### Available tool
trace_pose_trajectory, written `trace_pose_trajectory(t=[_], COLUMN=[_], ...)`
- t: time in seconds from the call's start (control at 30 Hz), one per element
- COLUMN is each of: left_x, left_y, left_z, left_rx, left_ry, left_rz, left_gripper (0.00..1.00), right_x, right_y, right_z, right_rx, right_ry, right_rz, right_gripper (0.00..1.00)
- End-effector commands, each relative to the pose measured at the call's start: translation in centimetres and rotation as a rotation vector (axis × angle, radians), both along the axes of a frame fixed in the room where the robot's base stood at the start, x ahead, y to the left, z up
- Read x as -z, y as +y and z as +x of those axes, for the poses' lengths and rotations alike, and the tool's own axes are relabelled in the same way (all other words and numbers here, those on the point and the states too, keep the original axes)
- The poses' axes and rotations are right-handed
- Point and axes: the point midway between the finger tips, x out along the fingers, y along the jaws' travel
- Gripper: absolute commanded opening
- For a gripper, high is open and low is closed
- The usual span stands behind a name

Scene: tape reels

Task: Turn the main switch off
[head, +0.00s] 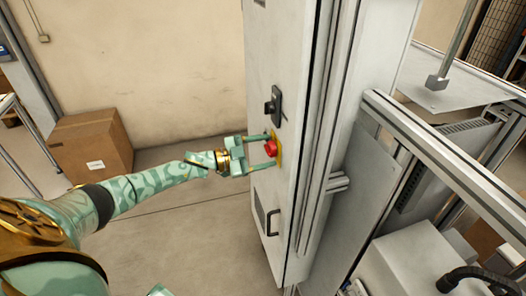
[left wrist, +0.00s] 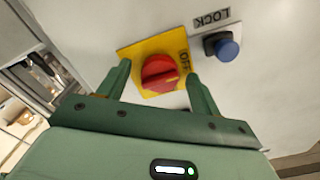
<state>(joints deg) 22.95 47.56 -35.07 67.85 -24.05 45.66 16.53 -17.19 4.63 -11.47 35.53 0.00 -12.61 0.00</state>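The main switch is a red rotary knob (head: 271,147) on a yellow plate (head: 279,146), on the front of a tall white cabinet (head: 272,60). My left gripper (head: 264,151) is open at the cabinet face, its green fingers on either side of the knob. In the left wrist view the red knob (left wrist: 159,73) shows between and ahead of the two fingertips (left wrist: 158,72). The word OFF is readable on the yellow plate (left wrist: 133,52), near the right finger. I cannot tell whether the fingers touch the knob. My right gripper is not in view.
A blue button (left wrist: 227,49) under a LOCK label (left wrist: 212,18) is beside the switch. A cardboard box (head: 92,146) stands by the wall. A metal frame (head: 440,150) is at right.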

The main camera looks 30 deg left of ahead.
Motion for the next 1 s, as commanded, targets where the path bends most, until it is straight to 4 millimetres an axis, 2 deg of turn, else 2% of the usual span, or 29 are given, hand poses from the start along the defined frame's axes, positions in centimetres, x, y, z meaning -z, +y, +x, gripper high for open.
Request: trace_pose_trajectory(t=[0.17,0.27,0.7,0.83,1.0], left_x=[0.0,0.2,0.3,0.2,0.0], left_y=[0.4,1.4,8.6,9.9,10.6], left_z=[-0.4,-1.5,-10.1,-11.6,-12.3], left_rx=[-0.001,-0.001,0.001,0.0,0.0], left_ry=[0.0,0.001,0.006,0.003,0.001], left_rz=[0.001,0.004,0.003,0.002,-0.001], left_gripper=[0.65,0.65,0.65,0.65,0.65], right_x=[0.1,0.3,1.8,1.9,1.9], right_y=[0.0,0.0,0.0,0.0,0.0], right_z=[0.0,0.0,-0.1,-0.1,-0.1], right_rx=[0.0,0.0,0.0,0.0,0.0], right_ry=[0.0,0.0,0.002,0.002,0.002], right_rz=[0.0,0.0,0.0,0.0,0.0], right_gripper=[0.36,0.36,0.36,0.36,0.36])
